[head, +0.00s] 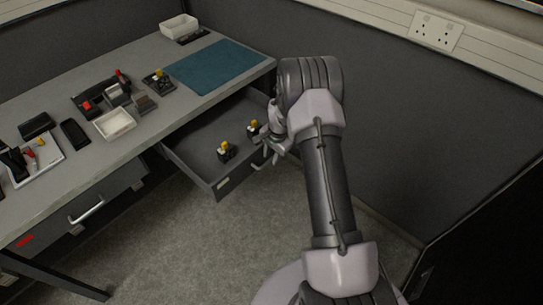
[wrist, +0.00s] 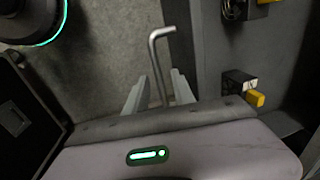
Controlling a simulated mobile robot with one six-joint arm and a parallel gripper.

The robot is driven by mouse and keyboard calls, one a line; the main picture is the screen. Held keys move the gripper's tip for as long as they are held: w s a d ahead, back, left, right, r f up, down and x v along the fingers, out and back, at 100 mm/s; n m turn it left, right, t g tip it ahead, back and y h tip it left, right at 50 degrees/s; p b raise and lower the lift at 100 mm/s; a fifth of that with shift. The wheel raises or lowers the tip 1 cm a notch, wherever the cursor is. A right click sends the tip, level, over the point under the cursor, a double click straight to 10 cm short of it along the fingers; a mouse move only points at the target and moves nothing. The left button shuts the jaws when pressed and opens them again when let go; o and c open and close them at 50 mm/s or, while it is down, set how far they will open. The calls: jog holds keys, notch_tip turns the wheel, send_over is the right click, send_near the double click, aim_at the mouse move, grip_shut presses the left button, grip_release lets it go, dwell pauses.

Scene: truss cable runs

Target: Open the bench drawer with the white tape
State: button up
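The bench drawer with the white tape (head: 223,184) is pulled out from under the right end of the bench. Its front faces the floor area, with the pale tape mark on the left part. My gripper (head: 268,160) is at the right part of the drawer front, by the handle, which it partly hides. In the wrist view, the bent metal handle (wrist: 156,58) runs between the two fingers of my gripper (wrist: 158,78). The fingers stand apart, with a gap visible around the bar. Two black blocks with yellow tops (head: 226,151) are inside the drawer.
A second drawer with red tape (head: 25,240) and a bar handle (head: 86,210) is closed at the left. The bench top (head: 160,55) holds a blue mat (head: 215,66), trays and several small parts. A grey wall panel (head: 430,130) stands at the right. Carpet in front is clear.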

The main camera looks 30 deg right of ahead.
jog(key=s+r+p, duration=0.1)
jog(key=r+p, duration=0.2)
jog(key=r, duration=0.5)
jog(key=s+d+r+p, duration=0.1)
jog(key=s+r+p, duration=0.1)
jog(key=r, duration=0.7)
jog(key=shift+p, duration=0.45)
